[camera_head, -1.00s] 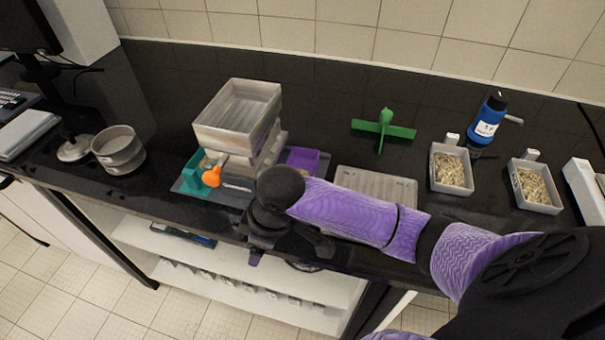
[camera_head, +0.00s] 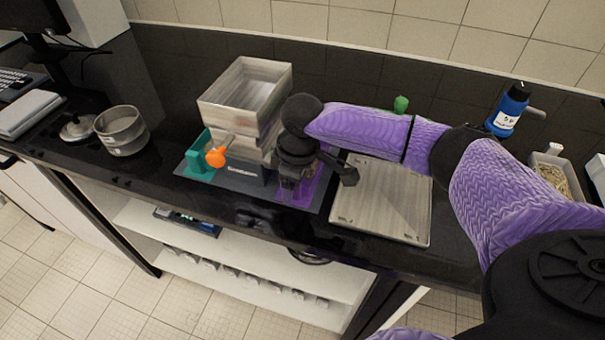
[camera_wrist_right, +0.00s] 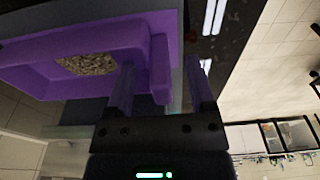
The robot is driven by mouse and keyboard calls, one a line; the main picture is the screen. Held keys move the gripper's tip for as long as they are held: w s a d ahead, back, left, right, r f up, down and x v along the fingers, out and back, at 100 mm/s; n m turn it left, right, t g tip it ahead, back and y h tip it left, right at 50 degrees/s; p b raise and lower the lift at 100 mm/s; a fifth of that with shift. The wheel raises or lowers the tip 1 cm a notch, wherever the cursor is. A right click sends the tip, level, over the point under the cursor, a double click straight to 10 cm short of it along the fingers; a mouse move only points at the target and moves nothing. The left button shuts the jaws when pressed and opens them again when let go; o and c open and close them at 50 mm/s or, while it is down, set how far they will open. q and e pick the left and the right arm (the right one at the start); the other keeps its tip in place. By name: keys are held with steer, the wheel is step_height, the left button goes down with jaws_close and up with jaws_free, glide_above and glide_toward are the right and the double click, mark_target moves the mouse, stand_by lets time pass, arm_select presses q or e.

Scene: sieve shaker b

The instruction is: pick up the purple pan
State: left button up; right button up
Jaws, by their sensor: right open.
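The purple pan (camera_head: 309,190) sits at the right end of the dark tray in the head view, partly covered by my right arm and gripper. In the right wrist view the purple pan (camera_wrist_right: 100,38) shows large, with pale grains inside. My right gripper (camera_head: 290,184) is over the pan in the head view. In the wrist view its open fingers (camera_wrist_right: 160,78) stand on either side of the pan's upright purple tab. I cannot tell whether they touch it. My left gripper is out of view.
A stacked grey box (camera_head: 245,95) stands behind the orange-ended item (camera_head: 216,157) and a teal holder (camera_head: 200,165). A flat grey plate (camera_head: 385,200) lies right of the tray. A metal sieve (camera_head: 121,131) is at left, a blue bottle (camera_head: 508,112) at right.

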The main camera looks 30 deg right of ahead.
steer(key=shift+f, duration=0.15)
steer(key=shift+c, duration=0.3)
jaws_close()
